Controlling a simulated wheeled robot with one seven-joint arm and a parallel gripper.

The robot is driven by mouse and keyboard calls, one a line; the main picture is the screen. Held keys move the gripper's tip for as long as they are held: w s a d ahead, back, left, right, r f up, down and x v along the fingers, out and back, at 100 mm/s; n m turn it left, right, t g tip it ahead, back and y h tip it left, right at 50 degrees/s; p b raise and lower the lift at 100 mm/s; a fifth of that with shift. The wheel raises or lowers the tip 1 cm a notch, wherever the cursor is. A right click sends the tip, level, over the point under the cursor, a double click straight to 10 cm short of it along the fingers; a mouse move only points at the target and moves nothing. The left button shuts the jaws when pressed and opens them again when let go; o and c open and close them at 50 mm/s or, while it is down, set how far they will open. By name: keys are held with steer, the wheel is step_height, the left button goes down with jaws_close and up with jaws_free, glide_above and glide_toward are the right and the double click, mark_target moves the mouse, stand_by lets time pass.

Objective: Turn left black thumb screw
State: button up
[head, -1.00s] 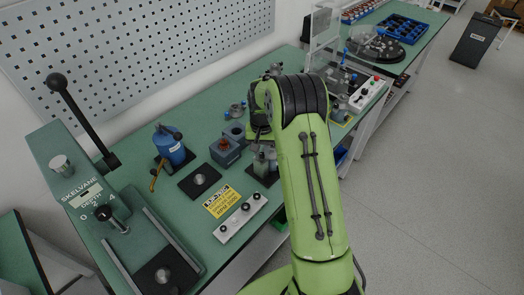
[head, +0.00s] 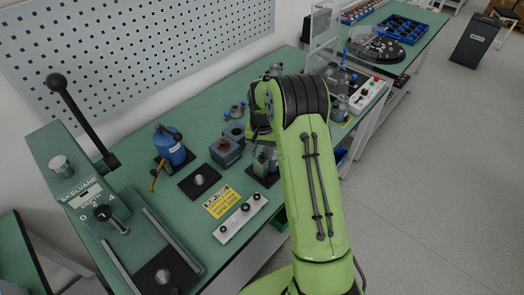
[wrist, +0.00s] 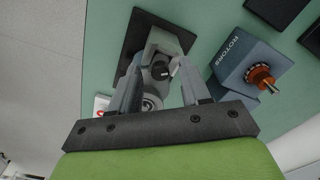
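A grey metal fixture (wrist: 165,42) stands on a black base plate (wrist: 134,40) in the wrist view. A small black thumb screw (wrist: 160,72) shows on the fixture, with a round grey metal part (wrist: 151,103) just below it. My gripper (wrist: 161,68) is open, with one finger on each side of the fixture and the screw. Gaps show between the fingers and the screw; contact elsewhere is unclear. In the head view the fixture (head: 263,160) is partly hidden by my green arm, and its thumb screws cannot be made out.
A blue-grey ROTORS block (wrist: 245,70) with an orange-copper part stands right of the fixture.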

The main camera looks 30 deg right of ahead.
mark_target(262, 154)
step_height(262, 154, up, 16)
steer(key=p, duration=0.2)
stand_by(0.6)
steer(key=s+a+r+n+t, duration=0.3)
steer(key=s+a+r, duration=0.3)
steer(key=s+r, duration=0.5)
steer(key=s+a+f+n+t, duration=0.1)
steer(key=s+a+n, duration=0.1)
steer(key=s, duration=0.7)
steer(key=s+a+f+n+t, duration=0.1)
steer(key=s+a+f, duration=0.1)
steer(key=s, duration=0.7)
steer(key=shift+a+n+t, duration=0.3)
steer(key=shift+a+n, duration=0.05)
steer(key=shift+n, duration=0.05)
